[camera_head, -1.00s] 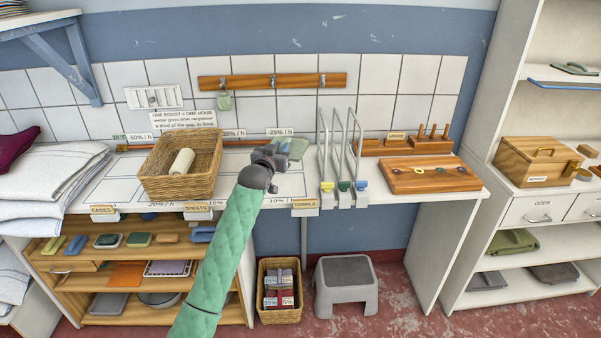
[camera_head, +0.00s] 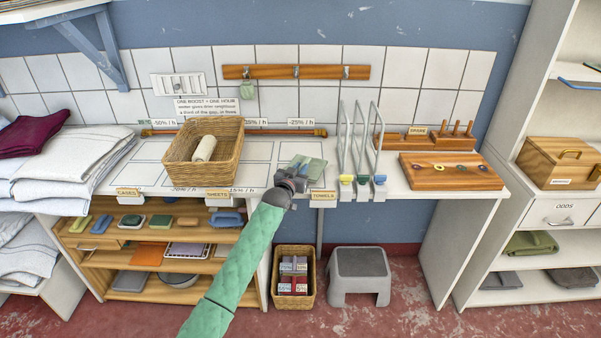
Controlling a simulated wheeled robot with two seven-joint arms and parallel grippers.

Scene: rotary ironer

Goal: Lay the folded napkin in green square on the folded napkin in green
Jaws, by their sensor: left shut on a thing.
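My left gripper (camera_head: 295,174) reaches in on its green-sleeved arm to the front part of the white counter, between the wicker basket and the wire racks. It is shut on a small, flat, pale green cloth, the folded napkin in green square (camera_head: 316,167), which shows at and to the right of the fingertips. The gripper covers part of it. I cannot make out a second green napkin apart from it, nor whether the cloth touches the counter. My right gripper is not in view.
A wicker basket (camera_head: 181,161) holding a cream roll stands left of the gripper. Upright wire racks (camera_head: 361,140) stand close on the right, then a wooden board (camera_head: 447,176). White folded linen (camera_head: 70,160) is piled at the left. A grey stool (camera_head: 359,276) stands below.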

